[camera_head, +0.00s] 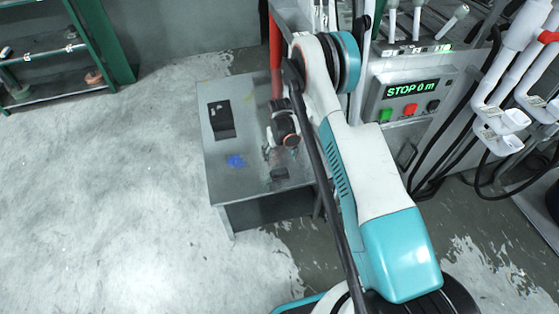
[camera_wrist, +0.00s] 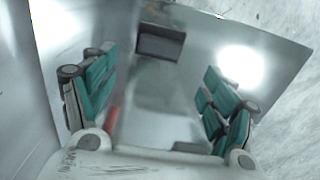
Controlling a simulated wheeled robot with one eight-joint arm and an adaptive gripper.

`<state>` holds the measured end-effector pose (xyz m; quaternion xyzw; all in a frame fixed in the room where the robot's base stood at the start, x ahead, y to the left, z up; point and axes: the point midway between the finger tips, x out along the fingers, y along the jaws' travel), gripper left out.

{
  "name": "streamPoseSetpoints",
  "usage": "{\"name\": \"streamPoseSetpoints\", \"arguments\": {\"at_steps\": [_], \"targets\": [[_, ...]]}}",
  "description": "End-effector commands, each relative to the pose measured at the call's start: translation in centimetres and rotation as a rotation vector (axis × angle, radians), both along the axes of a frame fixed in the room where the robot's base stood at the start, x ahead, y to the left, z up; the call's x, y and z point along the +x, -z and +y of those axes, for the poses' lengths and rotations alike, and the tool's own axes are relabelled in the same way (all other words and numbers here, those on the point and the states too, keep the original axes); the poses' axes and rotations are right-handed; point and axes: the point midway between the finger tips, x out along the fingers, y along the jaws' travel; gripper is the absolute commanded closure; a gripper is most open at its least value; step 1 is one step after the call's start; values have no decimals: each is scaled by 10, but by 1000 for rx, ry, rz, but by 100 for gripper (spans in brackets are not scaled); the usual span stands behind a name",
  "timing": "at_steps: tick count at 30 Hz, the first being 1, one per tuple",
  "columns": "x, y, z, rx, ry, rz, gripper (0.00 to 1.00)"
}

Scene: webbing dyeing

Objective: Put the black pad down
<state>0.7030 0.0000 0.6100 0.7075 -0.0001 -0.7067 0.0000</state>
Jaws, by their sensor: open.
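A flat black rectangular pad (camera_head: 222,120) lies on the left part of a grey metal table (camera_head: 240,182). My gripper (camera_wrist: 155,95) is open, its teal-padded fingers wide apart with nothing between them. In the head view, my wrist hangs over the right side of the table, right of the black pad; the fingertips are hard to make out there. The wrist view shows a dark rectangle (camera_wrist: 161,43) beyond the fingers and a second dark patch (camera_wrist: 190,147) near the bottom. I cannot tell which of these is the black pad.
A blue patch (camera_head: 236,160) and a small dark object (camera_head: 278,172) are on the table. A control box (camera_head: 412,95) reading "STOP 0 m" stands to the right, beside white machine parts (camera_head: 500,115). A green shelf (camera_head: 75,45) stands back left. The left floor is clear.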

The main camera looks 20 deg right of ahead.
Motion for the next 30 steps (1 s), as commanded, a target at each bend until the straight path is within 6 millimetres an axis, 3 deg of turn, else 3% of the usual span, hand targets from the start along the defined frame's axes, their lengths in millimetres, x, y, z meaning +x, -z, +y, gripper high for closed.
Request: {"name": "streamPoseSetpoints", "arguments": {"at_steps": [7, 10, 20, 30], "targets": [[1, -26, 0, 0, 0, -7, 22], [3, -54, 0, 0, 0, -24, 22], [-8, -195, 0, 0, 0, -130, 22], [-57, -319, 0, 0, 0, -241, 22]]}}
